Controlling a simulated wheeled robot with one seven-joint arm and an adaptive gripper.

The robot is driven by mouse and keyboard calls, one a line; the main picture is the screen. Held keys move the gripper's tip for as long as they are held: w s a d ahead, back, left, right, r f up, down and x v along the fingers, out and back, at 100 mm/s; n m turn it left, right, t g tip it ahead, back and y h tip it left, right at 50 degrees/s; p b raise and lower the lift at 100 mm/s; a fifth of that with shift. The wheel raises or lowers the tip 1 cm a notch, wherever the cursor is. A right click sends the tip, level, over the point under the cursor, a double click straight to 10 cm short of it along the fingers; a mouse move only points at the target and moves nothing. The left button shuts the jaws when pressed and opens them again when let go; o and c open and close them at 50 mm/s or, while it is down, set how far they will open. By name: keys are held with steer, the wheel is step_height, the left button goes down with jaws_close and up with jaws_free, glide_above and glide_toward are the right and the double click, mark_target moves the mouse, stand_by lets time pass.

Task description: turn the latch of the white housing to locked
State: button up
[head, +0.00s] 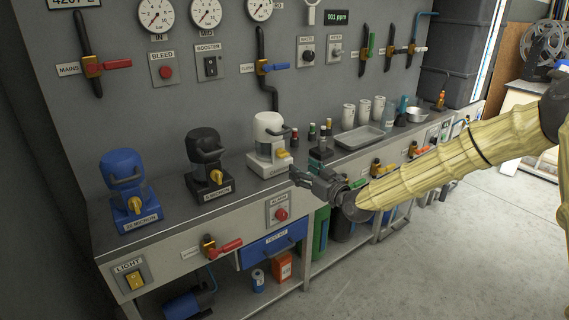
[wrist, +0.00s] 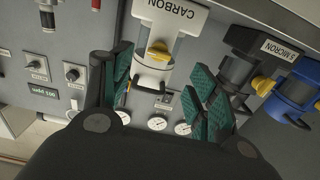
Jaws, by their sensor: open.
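The white housing (head: 268,128) stands on the bench, right of the black one, with a yellow latch (head: 281,154) low on its front. In the wrist view the white housing (wrist: 152,79) appears upside down, labelled CARBON, with its yellow latch (wrist: 158,52) between the fingers in the picture. My gripper (head: 296,176) is in front of and to the right of the housing, near the bench's front edge. In the wrist view my gripper (wrist: 162,72) has its green-padded fingers spread, with nothing held. I see no contact with the latch. The locked mark is not readable.
The black housing (head: 205,152) and blue housing (head: 124,172) stand to the left, each with a yellow latch. Small bottles (head: 311,132) and a metal tray (head: 359,138) lie to the right. A red alarm button (head: 281,214) sits on the bench front below.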

mark_target(284, 157)
steer(key=x, duration=1)
steer(key=shift+w+a, duration=0.2)
steer(key=shift+w, duration=0.1)
steer(key=c, duration=1)
